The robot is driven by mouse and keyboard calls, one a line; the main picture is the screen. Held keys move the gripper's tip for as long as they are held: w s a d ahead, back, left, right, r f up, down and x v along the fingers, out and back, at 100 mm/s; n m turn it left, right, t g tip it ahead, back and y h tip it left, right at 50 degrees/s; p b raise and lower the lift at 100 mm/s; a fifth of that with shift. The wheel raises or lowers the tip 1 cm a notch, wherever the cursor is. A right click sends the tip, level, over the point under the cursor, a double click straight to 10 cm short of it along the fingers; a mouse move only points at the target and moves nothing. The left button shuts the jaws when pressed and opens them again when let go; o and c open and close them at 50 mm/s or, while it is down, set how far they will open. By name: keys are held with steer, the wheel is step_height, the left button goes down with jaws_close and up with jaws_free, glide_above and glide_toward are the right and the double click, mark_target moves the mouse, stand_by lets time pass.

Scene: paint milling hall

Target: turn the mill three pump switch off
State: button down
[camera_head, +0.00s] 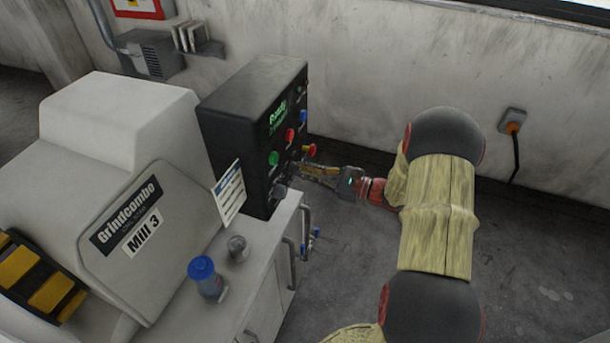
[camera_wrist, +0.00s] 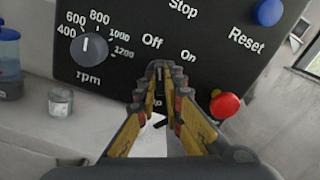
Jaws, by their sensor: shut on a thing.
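The black control box (camera_head: 255,125) stands beside the white machine (camera_head: 150,240) labelled Mill 3. My gripper (camera_head: 302,170) reaches its front from the right. In the wrist view my gripper (camera_wrist: 166,74) is at the panel just below the words Off and On, its fingers shut on the pump switch. The switch is mostly hidden between the fingers, and I cannot tell which way it points. Part of the label below it is covered.
An rpm dial (camera_wrist: 89,48) is left of my gripper. A red mushroom button (camera_wrist: 225,105) is close at its right, with a blue Reset button (camera_wrist: 269,12) above.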

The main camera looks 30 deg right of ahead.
steer(key=shift+n+b, duration=0.35)
steer(key=shift+n, duration=0.35)
steer(key=c, duration=1.9)
jaws_free()
steer(key=v, duration=1.2)
